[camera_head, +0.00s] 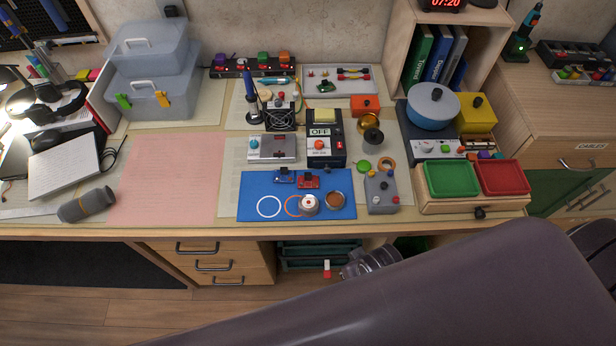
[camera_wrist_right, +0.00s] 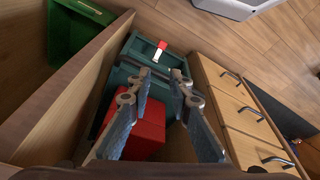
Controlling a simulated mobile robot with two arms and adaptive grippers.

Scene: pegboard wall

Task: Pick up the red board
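A small red board (camera_head: 308,181) lies on the blue mat (camera_head: 343,179) on the desk. A small blue board (camera_head: 284,176) lies just to its left. My right gripper is open and empty in the right wrist view (camera_wrist_right: 164,82). It is below the desk top, facing dark green drawers, well below and apart from the red board. In the head view only grey metal parts of my right arm's end show below the desk edge, and its fingertips cannot be made out. My left gripper is not in view.
A grey control box (camera_head: 381,193) stands to the right. A black OFF switch box (camera_head: 325,140) stands behind. Wooden drawers (camera_wrist_right: 235,105) flank the green drawers (camera_wrist_right: 150,52). A red box (camera_wrist_right: 147,132) shows between my fingers.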

